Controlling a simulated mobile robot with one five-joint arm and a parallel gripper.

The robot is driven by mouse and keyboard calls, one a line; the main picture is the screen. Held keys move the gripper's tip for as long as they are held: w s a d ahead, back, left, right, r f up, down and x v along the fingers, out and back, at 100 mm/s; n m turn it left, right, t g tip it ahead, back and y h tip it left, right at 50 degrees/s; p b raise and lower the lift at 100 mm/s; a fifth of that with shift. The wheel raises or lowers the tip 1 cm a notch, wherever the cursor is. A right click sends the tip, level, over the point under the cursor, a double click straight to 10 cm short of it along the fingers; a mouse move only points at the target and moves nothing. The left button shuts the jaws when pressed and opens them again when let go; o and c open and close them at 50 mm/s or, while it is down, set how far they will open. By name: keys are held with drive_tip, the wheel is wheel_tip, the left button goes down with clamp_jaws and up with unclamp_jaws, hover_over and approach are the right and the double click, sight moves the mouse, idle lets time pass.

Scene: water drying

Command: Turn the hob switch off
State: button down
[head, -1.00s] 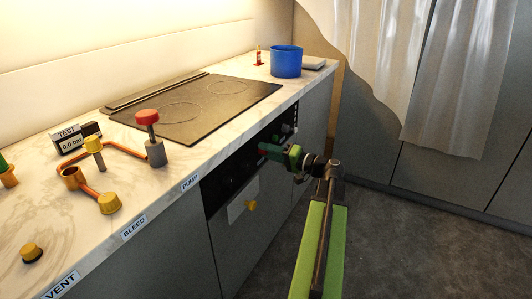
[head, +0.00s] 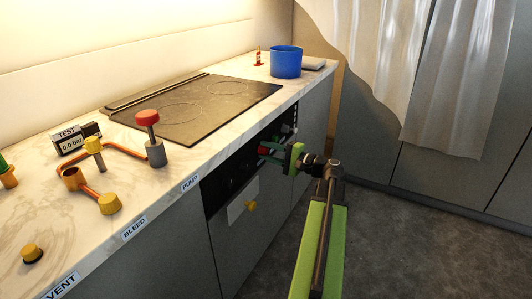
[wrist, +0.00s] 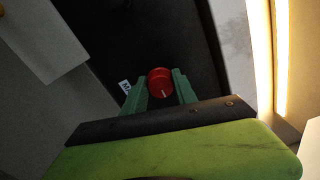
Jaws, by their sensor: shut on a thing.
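The hob switch is a red round knob (wrist: 160,82) with a pale pointer mark, on the dark panel (wrist: 150,35) in the cabinet front. In the wrist view it sits between the two green fingers of my gripper (wrist: 159,90). My gripper (head: 271,153) is shut on the knob, one finger on each side. In the head view the red knob (head: 264,151) shows only in part behind the fingers. The pointer mark points toward the bottom of the wrist view. A small white label (wrist: 125,87), partly hidden, is left of the knob.
The black hob (head: 195,108) is set in the marble worktop above the panel. A blue pot (head: 286,62) stands at the far end. Pipe fittings (head: 108,203) stand at left. The floor at right is clear.

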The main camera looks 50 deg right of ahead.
idle(0.4)
drive_tip(key=c, duration=1)
unclamp_jaws()
drive_tip(key=v, duration=1.7)
drive_tip(key=shift+s, duration=0.25)
drive_tip(key=shift+f, duration=0.1)
